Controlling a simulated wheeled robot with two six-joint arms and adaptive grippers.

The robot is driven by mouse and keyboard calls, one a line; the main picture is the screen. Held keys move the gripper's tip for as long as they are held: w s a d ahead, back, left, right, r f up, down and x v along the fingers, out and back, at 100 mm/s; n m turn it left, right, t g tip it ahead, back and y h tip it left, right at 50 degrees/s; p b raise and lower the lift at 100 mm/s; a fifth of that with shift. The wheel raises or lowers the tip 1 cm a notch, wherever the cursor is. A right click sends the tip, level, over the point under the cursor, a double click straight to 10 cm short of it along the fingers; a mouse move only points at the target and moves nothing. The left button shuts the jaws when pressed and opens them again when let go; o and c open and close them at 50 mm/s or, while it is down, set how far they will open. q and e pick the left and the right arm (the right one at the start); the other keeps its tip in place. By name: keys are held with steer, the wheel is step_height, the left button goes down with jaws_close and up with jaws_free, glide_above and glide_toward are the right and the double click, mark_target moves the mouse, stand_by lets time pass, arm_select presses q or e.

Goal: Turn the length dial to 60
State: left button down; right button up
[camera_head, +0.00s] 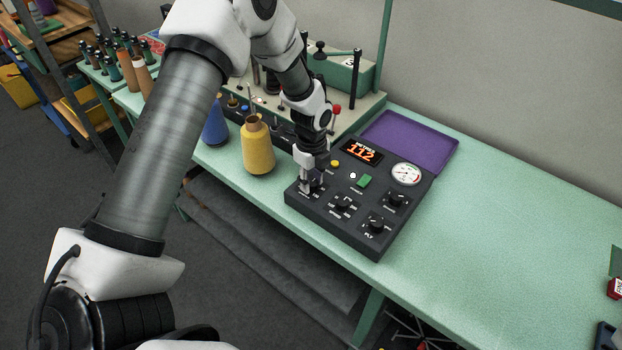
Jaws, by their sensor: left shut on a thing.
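A dark control box (330,216) sits on the green table. Its display (361,151) reads 112 in orange digits. My left gripper (310,187) comes down from above and is shut on a dial at the box's left end. The gripper mostly hides that dial, and I cannot read its label. Other black dials stand apart from it: a middle dial (343,203), a right rear dial (396,200) and a right front dial (376,224). My right gripper is not in view.
The box also bears a green button (364,181), a yellow button (335,164) and a round gauge (405,173). A yellow thread cone (257,147) stands just left of my gripper, with a blue cone (214,125) beyond. A purple mat (425,145) lies behind. The table's right side is mostly clear.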

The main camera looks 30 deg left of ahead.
mark_target(312, 183)
arm_select(q)
steer(key=shift+s+f, duration=0.15)
steer(key=shift+f, duration=0.05)
steer(key=c, duration=0.8)
jaws_free()
steer(key=shift+d, duration=0.1)
steer(key=shift+r, duration=0.1)
steer(key=shift+r, duration=0.1)
steer(key=shift+w+r, duration=0.2)
steer(key=shift+r, duration=0.1)
step_height(312, 183, up, 11)
steer(key=shift+r, duration=0.1)
steer(key=shift+s, duration=0.1)
